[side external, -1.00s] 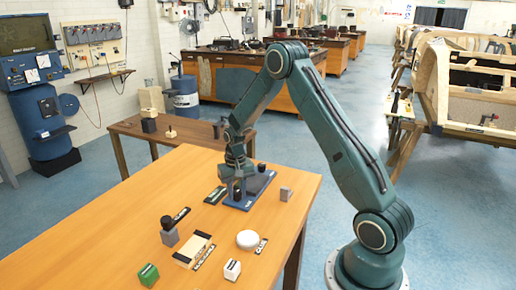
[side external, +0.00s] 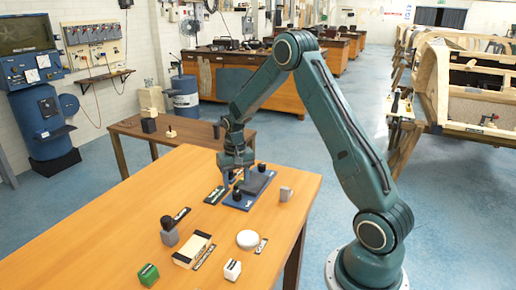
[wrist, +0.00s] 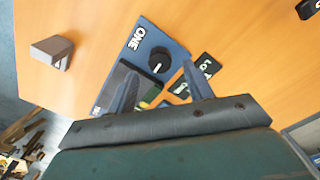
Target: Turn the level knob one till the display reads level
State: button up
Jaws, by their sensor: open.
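The blue level unit (side external: 243,203) lies on the wooden table with two black knobs. The near knob (side external: 237,194) is the one beside the white "ONE" label in the wrist view (wrist: 158,60); a pale pointer mark shows on it. The far knob (side external: 261,167) stands at the unit's back edge. My gripper (side external: 236,182) is above the unit, open and empty. In the wrist view its fingers (wrist: 162,82) are spread, with knob one beyond and between them, apart from it. A dark panel on the unit is partly hidden by a finger; I cannot read a display.
A grey block (side external: 286,193) stands right of the unit, and a dark label plate (side external: 215,195) lies left.

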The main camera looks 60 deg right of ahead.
aim_at(237, 192)
notch_tip(237, 192, up, 10)
dwell(0.5)
jog(key=s+a+r+n+t, duration=0.3)
jog(key=s+a+r+n, duration=0.1)
jog(key=s+a+r, duration=0.75)
jog(key=s+a+n+t, duration=0.1)
jog(key=s+a+n, duration=0.1)
jog(key=s+a, duration=0.2)
jog(key=s+a+r+n+t, duration=0.1)
jog(key=s+a, duration=0.3)
jog(key=s, duration=0.5)
jog(key=shift+a+r+n+t, duration=0.25)
jog(key=shift+n+t, duration=0.05)
jog(key=shift+n, duration=0.3)
dwell(1.6)
